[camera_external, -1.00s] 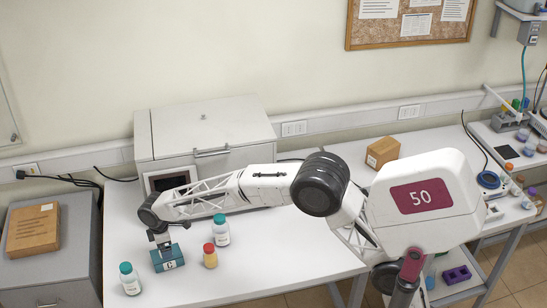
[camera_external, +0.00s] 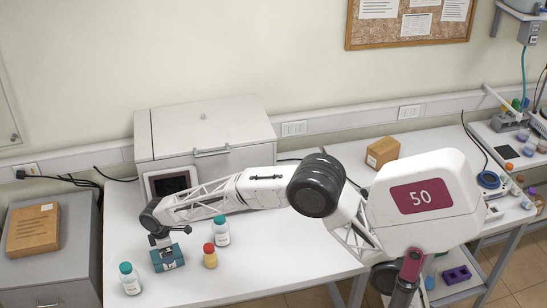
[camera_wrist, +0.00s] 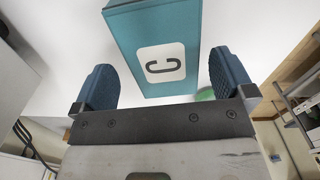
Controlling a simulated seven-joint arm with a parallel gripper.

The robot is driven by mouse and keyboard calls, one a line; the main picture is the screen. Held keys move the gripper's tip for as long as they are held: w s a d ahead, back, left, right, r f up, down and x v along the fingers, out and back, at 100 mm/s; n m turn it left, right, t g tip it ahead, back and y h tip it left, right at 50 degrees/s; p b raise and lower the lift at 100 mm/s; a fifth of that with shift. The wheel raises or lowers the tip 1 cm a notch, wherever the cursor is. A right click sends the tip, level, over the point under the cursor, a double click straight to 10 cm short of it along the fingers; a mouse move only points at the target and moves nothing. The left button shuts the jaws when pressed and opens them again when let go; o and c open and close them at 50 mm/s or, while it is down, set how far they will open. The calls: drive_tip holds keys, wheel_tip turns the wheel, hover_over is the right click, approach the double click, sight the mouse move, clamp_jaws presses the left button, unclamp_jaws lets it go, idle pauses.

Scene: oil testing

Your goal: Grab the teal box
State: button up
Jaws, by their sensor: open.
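The teal box (camera_external: 168,258) stands on the white table at the front left, between several bottles. In the wrist view the teal box (camera_wrist: 160,45) shows a white label with a black letter C. My gripper (camera_external: 165,244) is at the box from above. In the wrist view my gripper (camera_wrist: 165,82) is open, with one blue finger on each side of the box. A gap shows between each finger and the box, so it is not clamped.
A white bottle with a teal cap (camera_external: 130,279) stands left of the box. A red-capped yellow bottle (camera_external: 210,256) and another teal-capped bottle (camera_external: 221,231) stand to its right. A large white machine (camera_external: 205,135) is behind.

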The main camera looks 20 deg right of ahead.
drive_tip(key=shift+s+f, duration=0.15)
drive_tip(key=shift+f, duration=2.45)
drive_tip(key=c, duration=1)
drive_tip(key=shift+r, duration=5)
